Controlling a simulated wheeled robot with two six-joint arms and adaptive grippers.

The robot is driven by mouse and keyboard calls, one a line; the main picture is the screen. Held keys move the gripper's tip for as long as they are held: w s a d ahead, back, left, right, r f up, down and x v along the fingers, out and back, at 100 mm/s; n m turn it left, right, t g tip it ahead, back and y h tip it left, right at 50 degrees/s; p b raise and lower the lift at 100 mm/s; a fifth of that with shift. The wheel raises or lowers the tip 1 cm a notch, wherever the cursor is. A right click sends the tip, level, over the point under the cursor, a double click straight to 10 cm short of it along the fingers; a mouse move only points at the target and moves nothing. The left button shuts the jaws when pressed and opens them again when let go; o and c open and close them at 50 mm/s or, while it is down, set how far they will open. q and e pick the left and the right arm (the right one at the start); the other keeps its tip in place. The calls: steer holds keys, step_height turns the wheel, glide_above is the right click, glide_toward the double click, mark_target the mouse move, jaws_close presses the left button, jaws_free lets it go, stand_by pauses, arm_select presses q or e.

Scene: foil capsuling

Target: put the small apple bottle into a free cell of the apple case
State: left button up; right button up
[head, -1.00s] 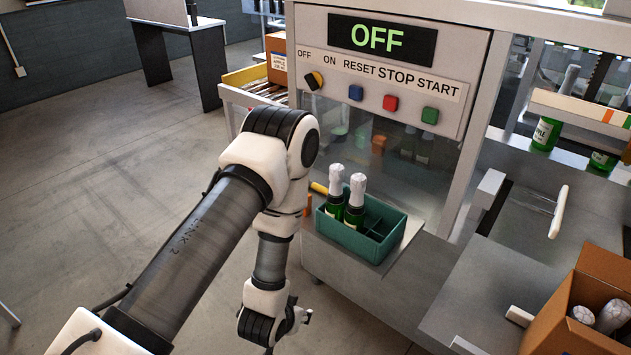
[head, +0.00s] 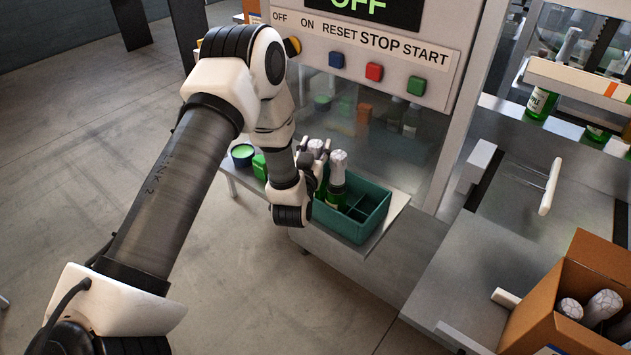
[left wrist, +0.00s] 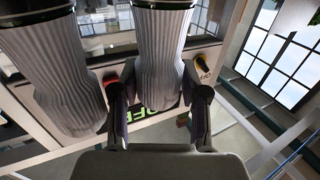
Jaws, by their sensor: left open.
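Two green bottles with pale foil tops stand upright in the teal divided tote (head: 343,224). My left gripper (head: 318,156) is open at the top of the left bottle (head: 316,147); the right bottle (head: 337,165) stands close beside it. In the left wrist view, one ribbed foil neck (left wrist: 163,55) stands between the two open fingers and the other (left wrist: 68,75) is left of them. The labels are mostly hidden, so I cannot tell which is the apple bottle. A cardboard case (head: 534,310) at lower right holds foil-topped bottles; its label is not readable. My right gripper is not in view.
The tote sits on a metal ledge (head: 385,232) before the machine's window, with buttons (head: 374,71) above. Tote cells at the right are empty. Green containers (head: 243,155) stand left of my wrist. A white handle (head: 550,187) rises from the grey worktop at right.

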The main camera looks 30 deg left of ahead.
arm_select(q)
steer(key=shift+s+r, duration=0.1)
steer(key=shift+c, duration=0.4)
steer(key=shift+s+d+r, duration=0.1)
steer(key=shift+d, duration=0.05)
steer(key=c, duration=0.5)
jaws_close()
